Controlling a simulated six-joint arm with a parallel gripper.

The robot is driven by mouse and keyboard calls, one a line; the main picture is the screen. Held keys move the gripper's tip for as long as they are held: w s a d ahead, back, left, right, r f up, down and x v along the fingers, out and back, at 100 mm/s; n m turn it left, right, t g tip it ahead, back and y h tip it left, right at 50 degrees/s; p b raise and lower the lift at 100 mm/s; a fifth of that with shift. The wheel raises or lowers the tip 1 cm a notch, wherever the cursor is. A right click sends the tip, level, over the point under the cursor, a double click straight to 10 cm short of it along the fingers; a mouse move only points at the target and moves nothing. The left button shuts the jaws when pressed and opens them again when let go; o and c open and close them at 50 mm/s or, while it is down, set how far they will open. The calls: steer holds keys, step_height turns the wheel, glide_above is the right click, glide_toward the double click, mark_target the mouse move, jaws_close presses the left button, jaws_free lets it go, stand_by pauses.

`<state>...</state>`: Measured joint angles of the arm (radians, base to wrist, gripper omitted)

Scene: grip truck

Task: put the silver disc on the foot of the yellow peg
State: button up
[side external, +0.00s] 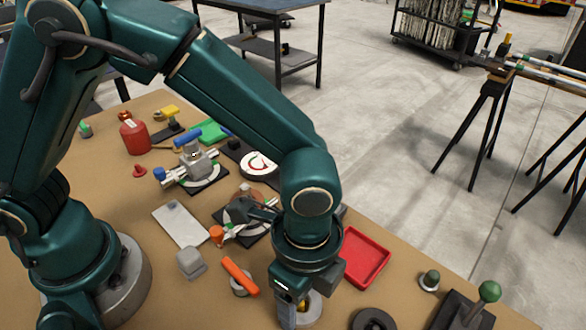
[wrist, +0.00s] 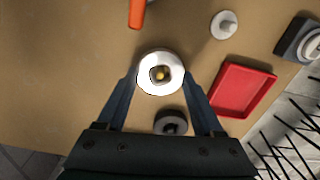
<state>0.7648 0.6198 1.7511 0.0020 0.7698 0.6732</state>
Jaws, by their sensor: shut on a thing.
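The silver disc (wrist: 146,76) is a pale ring seen from above in the wrist view, between the two fingertips of my gripper (wrist: 160,78). My gripper is shut on its sides. The yellow peg (wrist: 160,74) shows through the hole of the disc, near its middle. In the side external view my gripper (side external: 296,312) points down at the bottom edge, and a finger hides part of the disc and the yellow peg (side external: 303,309). I cannot tell how high the disc is on the peg, or whether it touches the foot.
A red tray (wrist: 243,87) lies to the right. A dark ring (wrist: 172,123) lies below the disc in the wrist view. A white round piece (wrist: 224,25) and an orange handle (wrist: 136,13) lie beyond it. A green-knobbed lever (side external: 488,291) stands at the lower right.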

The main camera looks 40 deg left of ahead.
steer(key=shift+f, duration=0.2)
stand_by(0.3)
steer(key=o, duration=1.5)
steer(key=shift+c, duration=0.2)
steer(key=shift+r, duration=3.75)
steer(key=shift+w, duration=0.1)
